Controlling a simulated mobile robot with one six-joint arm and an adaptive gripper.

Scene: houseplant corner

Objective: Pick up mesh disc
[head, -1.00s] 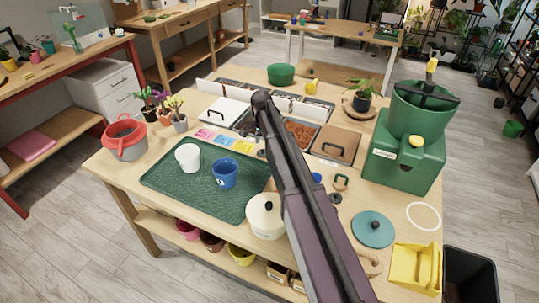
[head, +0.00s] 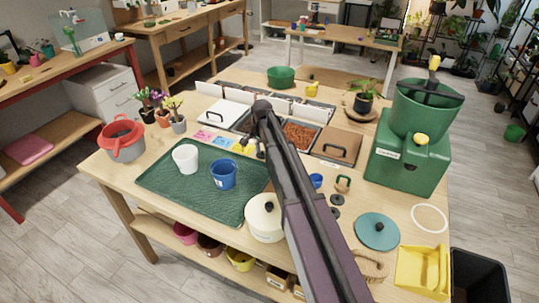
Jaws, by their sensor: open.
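No disc is clearly recognisable as mesh. Two small dark round discs lie on the wooden table just right of my arm: the upper one (head: 338,199) below a green-handled tool, the lower one (head: 334,213) nearer the front. They are too small to show any mesh. My arm hides part of the table's middle.
A green tray (head: 165,186) holds a white pot (head: 186,158) and a blue pot (head: 223,174). A cream lidded pot (head: 264,222) stands beside my arm. A teal lid (head: 377,231), a yellow scoop (head: 423,268) and a green machine (head: 405,165) are at the right.

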